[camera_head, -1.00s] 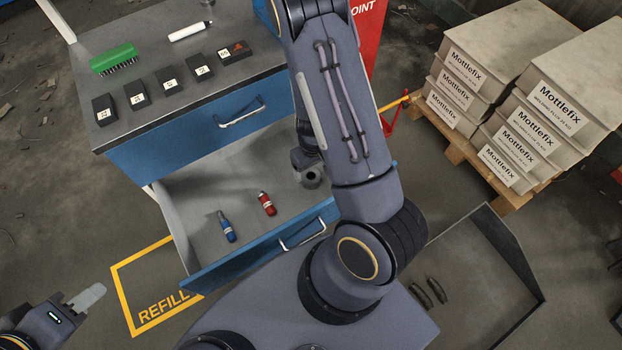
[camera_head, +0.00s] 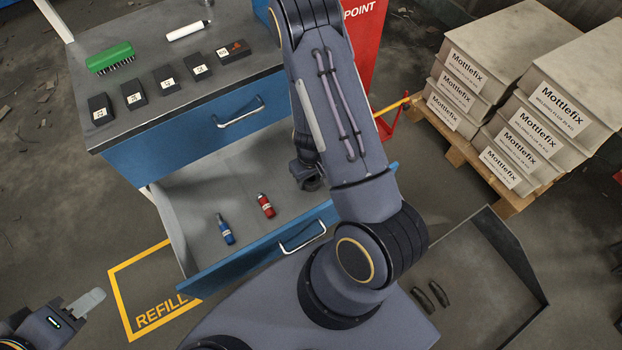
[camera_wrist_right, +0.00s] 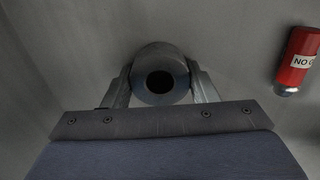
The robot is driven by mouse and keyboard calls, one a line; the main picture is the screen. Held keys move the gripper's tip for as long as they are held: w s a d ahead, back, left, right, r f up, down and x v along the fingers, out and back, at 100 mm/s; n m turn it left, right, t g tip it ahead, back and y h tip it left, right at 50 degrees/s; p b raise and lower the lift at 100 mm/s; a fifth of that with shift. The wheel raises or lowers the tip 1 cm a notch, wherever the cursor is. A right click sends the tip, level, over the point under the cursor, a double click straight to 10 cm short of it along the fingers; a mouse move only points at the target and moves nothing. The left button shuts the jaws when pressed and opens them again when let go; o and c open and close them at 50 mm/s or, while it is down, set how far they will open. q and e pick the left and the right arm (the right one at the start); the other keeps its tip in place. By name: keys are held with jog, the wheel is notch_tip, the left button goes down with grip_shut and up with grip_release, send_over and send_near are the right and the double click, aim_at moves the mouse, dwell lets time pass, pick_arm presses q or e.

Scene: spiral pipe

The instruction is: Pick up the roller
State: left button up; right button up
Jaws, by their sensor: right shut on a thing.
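The roller (camera_wrist_right: 160,57) is a grey cylinder with a dark round hole in its end. In the right wrist view it sits between the two fingers of my right gripper (camera_wrist_right: 160,82), which is shut on it. In the head view my right arm reaches over the open drawer (camera_head: 185,225), and its wrist is at the drawer's right part; the roller cannot be made out clearly there. I cannot tell whether it touches the drawer floor. My left gripper (camera_head: 85,302) is at the lower left, away from the drawer; its finger gap cannot be made out.
A blue bottle (camera_head: 226,232) and a red bottle (camera_head: 266,206) lie in the drawer, left of my right wrist. A green brush (camera_head: 110,58), a white marker (camera_head: 186,32) and several black blocks (camera_head: 134,94) are on the bench top. Stacked boxes (camera_head: 535,125) stand on a pallet at right.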

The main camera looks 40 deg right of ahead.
jog(key=shift+c, duration=0.9)
